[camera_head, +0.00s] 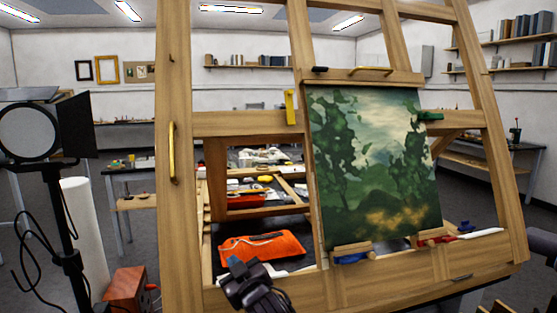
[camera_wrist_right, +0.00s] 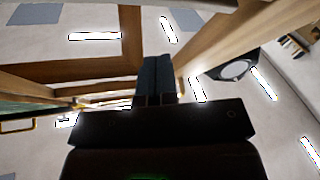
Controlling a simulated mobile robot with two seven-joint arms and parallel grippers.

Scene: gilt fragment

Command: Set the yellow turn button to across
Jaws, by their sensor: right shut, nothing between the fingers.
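The yellow turn button (camera_head: 290,107) is on the wooden easel's crossbar, just left of the painting's (camera_head: 375,165) upper left edge. It stands upright, its long side up and down. My right gripper (camera_head: 236,268) is low in the head view, well below and to the left of the yellow button and apart from it. Its fingers are shut together and empty, as the right wrist view (camera_wrist_right: 156,75) also shows. The yellow button cannot be made out in the wrist view. My left gripper is not in view.
A green turn button (camera_head: 431,116) lies sideways at the painting's right edge. A black piece (camera_head: 320,69) and a brass handle (camera_head: 371,70) are above the painting. A brass handle (camera_head: 172,152) is on the left post.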

